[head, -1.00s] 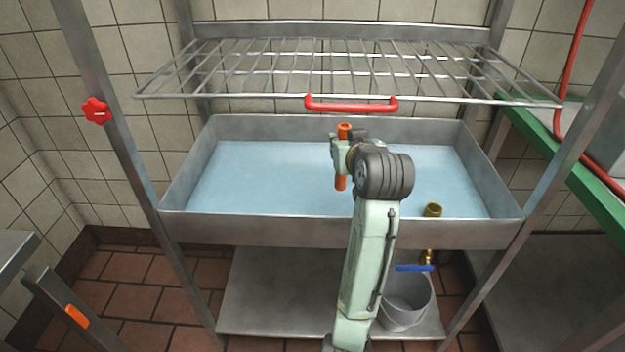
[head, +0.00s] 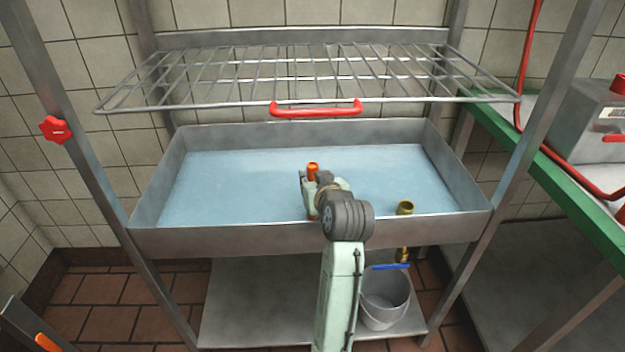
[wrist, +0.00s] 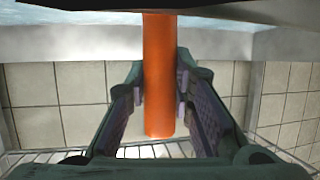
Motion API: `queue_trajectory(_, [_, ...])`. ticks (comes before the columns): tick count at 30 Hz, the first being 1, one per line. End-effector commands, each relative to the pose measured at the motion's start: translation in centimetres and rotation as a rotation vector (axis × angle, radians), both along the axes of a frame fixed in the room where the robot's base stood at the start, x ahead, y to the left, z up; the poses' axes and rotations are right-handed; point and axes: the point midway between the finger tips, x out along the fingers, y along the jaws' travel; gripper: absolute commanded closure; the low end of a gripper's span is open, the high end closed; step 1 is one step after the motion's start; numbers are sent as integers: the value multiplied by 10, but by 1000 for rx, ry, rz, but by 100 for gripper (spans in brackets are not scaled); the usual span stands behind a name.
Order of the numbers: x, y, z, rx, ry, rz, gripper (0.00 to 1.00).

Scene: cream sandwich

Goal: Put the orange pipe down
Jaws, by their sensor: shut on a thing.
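The orange pipe (head: 313,169) is upright in my gripper (head: 309,182), over the metal basin (head: 170,240) with its pale blue bottom. In the wrist view the orange pipe (wrist: 159,80) stands between the two fingers of my gripper (wrist: 160,98), with the pads against its sides. In the head view my arm and hand hide most of the pipe's lower part. I cannot tell whether its lower end touches the basin bottom.
A wire rack (head: 240,75) with a red handle (head: 316,109) hangs above the basin. A grey bucket (head: 384,298) is on the shelf below. The basin's left part is clear. A green-edged table (head: 520,148) stands at right.

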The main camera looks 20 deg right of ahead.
Motion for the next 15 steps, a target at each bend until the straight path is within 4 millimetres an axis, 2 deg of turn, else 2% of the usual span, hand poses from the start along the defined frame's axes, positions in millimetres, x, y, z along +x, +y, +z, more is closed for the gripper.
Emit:
queue_trajectory(10, [0,0,-1,0,1,0,58])
queue_trajectory(15, [0,0,-1,0,0,0,58])
